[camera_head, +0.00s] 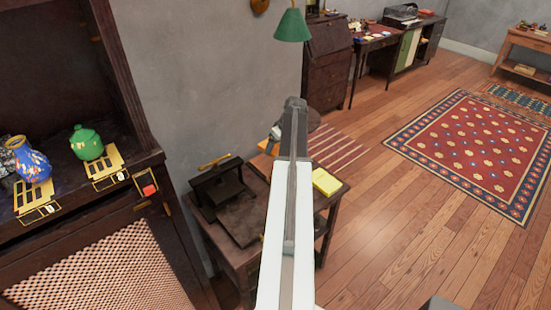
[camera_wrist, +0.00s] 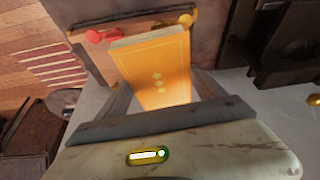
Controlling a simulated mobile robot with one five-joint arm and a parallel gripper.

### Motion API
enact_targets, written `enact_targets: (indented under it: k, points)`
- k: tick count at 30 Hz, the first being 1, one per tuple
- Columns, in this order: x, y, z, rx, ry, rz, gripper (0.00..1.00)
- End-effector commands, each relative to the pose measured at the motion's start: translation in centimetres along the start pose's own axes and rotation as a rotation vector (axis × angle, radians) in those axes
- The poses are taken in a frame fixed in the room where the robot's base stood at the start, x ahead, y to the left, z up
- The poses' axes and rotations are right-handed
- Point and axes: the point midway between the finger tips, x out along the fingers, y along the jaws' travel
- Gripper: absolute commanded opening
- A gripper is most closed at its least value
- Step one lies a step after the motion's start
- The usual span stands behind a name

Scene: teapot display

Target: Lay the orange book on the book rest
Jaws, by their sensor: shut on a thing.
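The orange book (camera_wrist: 157,62) is between the two fingers of my gripper (camera_wrist: 163,90) in the wrist view, its cover with pale diamond marks facing the camera. My gripper is shut on it. In the head view my arm hides most of the gripper, and only a small orange patch (camera_head: 268,145) shows beside the arm's far end. A dark wooden stand with a sloped face, which looks like the book rest (camera_head: 218,190), stands on the small dark side table (camera_head: 238,256), left of my arm. The held book appears beyond the stand and apart from it.
A yellow book or box (camera_head: 326,181) lies on the side table's right part. A cabinet at left holds a blue vase (camera_head: 30,162) and a green teapot (camera_head: 87,143). A green lamp (camera_head: 292,25) is beyond my arm. Open wooden floor (camera_head: 385,240) lies to the right.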

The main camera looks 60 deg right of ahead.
Motion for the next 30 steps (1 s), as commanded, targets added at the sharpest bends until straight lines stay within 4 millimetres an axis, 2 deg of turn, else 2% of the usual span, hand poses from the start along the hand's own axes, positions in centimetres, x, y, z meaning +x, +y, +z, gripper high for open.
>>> enact_targets:
  k: [1, 3, 6, 11, 18, 20, 25, 30]
  points:
    - [-0.1, 1.5, -1.8, 0.031, 0.002, 0.013, 0.26]
    - [0.1, 2.4, -2.9, 0.067, 0.003, 0.028, 0.26]
    - [0.3, 2.8, -3.3, 0.090, 0.005, 0.037, 0.26]
    - [1.3, 2.7, -2.8, 0.092, 0.006, 0.038, 0.26]
    - [6.0, 2.8, -0.8, 0.091, 0.006, 0.038, 0.26]
    - [6.5, 2.8, -0.6, 0.091, 0.006, 0.038, 0.26]
    - [6.4, 2.8, -0.6, 0.091, 0.006, 0.038, 0.26]
    - [9.0, 2.8, 0.5, 0.092, 0.006, 0.038, 0.26]
